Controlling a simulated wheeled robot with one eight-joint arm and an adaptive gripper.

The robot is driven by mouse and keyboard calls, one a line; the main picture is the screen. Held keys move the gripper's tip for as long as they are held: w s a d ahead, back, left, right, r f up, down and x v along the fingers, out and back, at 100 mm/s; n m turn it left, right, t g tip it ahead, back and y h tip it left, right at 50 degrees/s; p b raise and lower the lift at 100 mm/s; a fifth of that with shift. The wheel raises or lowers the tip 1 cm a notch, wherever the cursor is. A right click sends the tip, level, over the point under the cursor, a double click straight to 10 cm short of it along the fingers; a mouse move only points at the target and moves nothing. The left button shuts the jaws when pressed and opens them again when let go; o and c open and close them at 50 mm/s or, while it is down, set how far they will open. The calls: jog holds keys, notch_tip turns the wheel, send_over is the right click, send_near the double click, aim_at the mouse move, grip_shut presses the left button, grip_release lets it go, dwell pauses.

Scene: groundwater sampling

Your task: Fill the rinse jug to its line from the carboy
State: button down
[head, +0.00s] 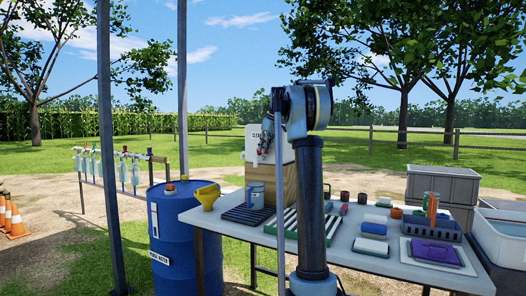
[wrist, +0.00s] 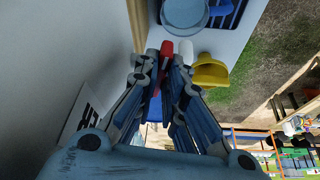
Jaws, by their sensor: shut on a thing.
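The white carboy (head: 251,143) stands on a wooden block (head: 283,183) at the back of the table; its pale wall (wrist: 50,60) fills the left of the wrist view. My gripper (head: 265,146) is at the carboy's front. In the wrist view my gripper (wrist: 167,62) is shut on the red tap handle (wrist: 166,47), beside a white spout (wrist: 186,48). The blue-grey rinse jug (head: 256,197) stands upright below on the dark slatted tray; its round top (wrist: 184,14) shows at the wrist view's upper edge. The water level and fill line cannot be made out.
A yellow funnel (head: 207,196) sits by the blue drum (head: 172,240) at the table's left end. The dark slatted tray (head: 240,219) and a green-and-white rack (head: 285,230) lie in front. Small containers and a purple item (head: 435,252) crowd the right side.

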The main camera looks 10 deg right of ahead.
jog(key=c, duration=1.7)
grip_release()
jog(key=shift+r, duration=0.1)
jog(key=v, duration=1.1)
jog(key=shift+d+r, duration=0.15)
jog(key=shift+r, duration=0.15)
